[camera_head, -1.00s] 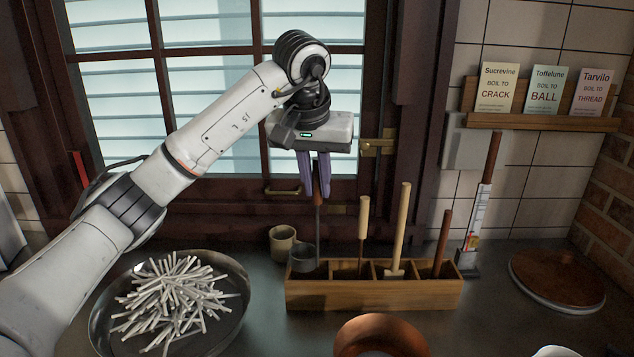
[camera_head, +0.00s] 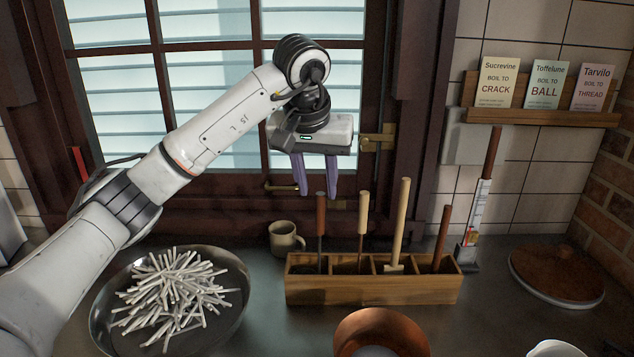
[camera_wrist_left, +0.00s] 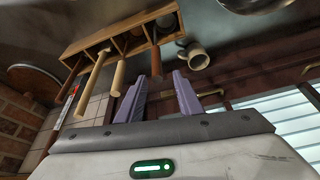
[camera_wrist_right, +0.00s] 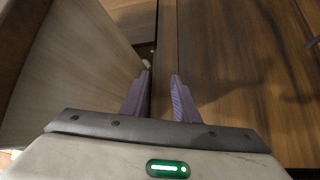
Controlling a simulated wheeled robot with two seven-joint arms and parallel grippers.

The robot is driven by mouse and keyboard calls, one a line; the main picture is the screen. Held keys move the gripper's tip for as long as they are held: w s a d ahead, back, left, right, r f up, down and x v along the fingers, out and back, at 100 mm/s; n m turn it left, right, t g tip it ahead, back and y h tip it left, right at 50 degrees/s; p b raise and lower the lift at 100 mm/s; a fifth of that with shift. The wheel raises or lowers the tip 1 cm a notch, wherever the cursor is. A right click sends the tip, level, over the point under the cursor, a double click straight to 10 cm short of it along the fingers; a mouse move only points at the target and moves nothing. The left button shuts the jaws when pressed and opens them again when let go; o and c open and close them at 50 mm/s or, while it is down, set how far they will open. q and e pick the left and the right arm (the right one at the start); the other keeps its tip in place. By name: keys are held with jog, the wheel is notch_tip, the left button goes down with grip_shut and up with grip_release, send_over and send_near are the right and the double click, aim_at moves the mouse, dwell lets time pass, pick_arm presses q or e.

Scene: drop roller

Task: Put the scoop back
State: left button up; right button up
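The scoop (camera_head: 320,214) stands handle-up in the leftmost compartment of the wooden rack (camera_head: 375,292); its bowl is mostly hidden by the rack wall in the head view. Its brown handle also shows in the left wrist view (camera_wrist_left: 155,62). My left gripper (camera_head: 316,194) is open and empty, with its purple fingers apart around and just above the top of the handle. My right gripper (camera_wrist_right: 160,76) is open and empty, away from the rack, facing wooden panels in the right wrist view.
Other long-handled tools (camera_head: 400,222) stand in the rack's other compartments. A mug (camera_head: 284,238) is behind the rack's left end. A pan of white sticks (camera_head: 234,332) is at left, a copper pot (camera_head: 408,335) in front, and a round lid (camera_head: 555,275) at right.

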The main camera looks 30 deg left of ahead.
pick_arm(q)
jog(key=v, duration=1.3)
jog(key=shift+w+r, duration=0.25)
jog(key=shift+a, duration=0.15)
